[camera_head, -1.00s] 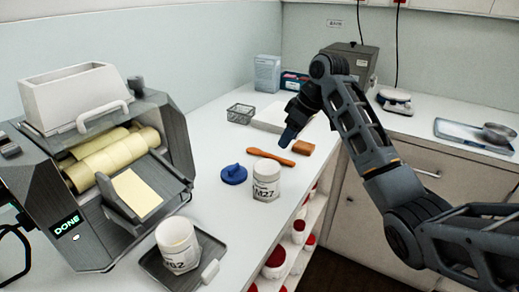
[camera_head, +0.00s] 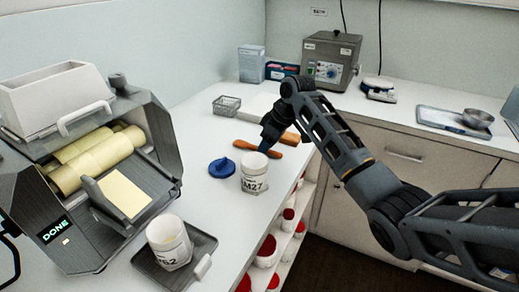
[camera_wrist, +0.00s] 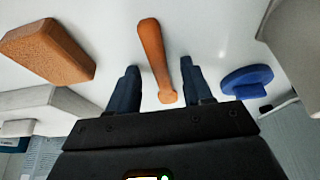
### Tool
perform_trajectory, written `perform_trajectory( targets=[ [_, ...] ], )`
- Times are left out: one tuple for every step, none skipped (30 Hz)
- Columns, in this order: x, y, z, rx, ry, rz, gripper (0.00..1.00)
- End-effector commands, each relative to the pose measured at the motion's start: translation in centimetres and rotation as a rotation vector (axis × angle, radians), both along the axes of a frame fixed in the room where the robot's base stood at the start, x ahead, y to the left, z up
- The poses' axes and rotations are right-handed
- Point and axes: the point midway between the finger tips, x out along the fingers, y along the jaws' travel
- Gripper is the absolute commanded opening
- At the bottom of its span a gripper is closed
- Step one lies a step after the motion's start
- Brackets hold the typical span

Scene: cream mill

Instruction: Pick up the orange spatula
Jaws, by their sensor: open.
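The orange spatula (camera_head: 244,145) lies on the white counter behind the white jar marked M27 (camera_head: 254,178). My gripper (camera_head: 265,145) is over it in the head view, its blue fingers hiding part of the spatula. In the wrist view, the spatula (camera_wrist: 153,45) runs lengthwise between the two open fingers of my gripper (camera_wrist: 159,68), its near end between them. No finger appears to press on it. I cannot tell the exact height of the fingertips above the counter.
A brown block (camera_wrist: 48,50) lies left of the spatula in the wrist view; a blue lid (camera_wrist: 247,80) is close on the right. The mill (camera_head: 95,165) stands at left, with another jar (camera_head: 168,243) on a dark tray (camera_head: 203,243) before it. A wire basket (camera_head: 227,104) stands behind.

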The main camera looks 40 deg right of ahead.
Motion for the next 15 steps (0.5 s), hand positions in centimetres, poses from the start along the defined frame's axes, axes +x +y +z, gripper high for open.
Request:
perform_trajectory(
  targets=[
    [0.0, 0.01, 0.0, 0.0, 0.0, 0.0, 0.5],
    [0.0, 0.01, 0.0, 0.0, 0.0, 0.0, 0.48],
    [-0.01, 0.01, 0.01, 0.0, 0.0, 0.0, 0.44],
    [-0.01, 0.01, 0.01, 0.0, 0.0, 0.0, 0.41],
    [-0.01, 0.01, 0.01, 0.0, 0.0, 0.0, 0.39],
    [-0.01, 0.01, 0.01, 0.0, 0.0, 0.0, 0.35],
    [-0.01, 0.01, 0.02, 0.0, 0.0, 0.0, 0.32],
    [-0.01, 0.01, 0.02, 0.0, 0.0, 0.0, 0.29],
    [-0.01, 0.01, 0.02, 0.0, 0.0, 0.0, 0.25],
    [-0.01, 0.01, 0.02, 0.0, 0.0, 0.0, 0.22],
    [-0.01, 0.01, 0.02, 0.0, 0.0, 0.0, 0.19],
    [-0.01, 0.01, 0.02, 0.0, 0.0, 0.0, 0.16],
    [-0.01, 0.01, 0.03, 0.0, 0.0, 0.0, 0.13],
    [-0.01, 0.01, 0.03, 0.0, 0.0, 0.0, 0.1],
    [-0.01, 0.01, 0.03, 0.0, 0.0, 0.0, 0.06]
  ],
)
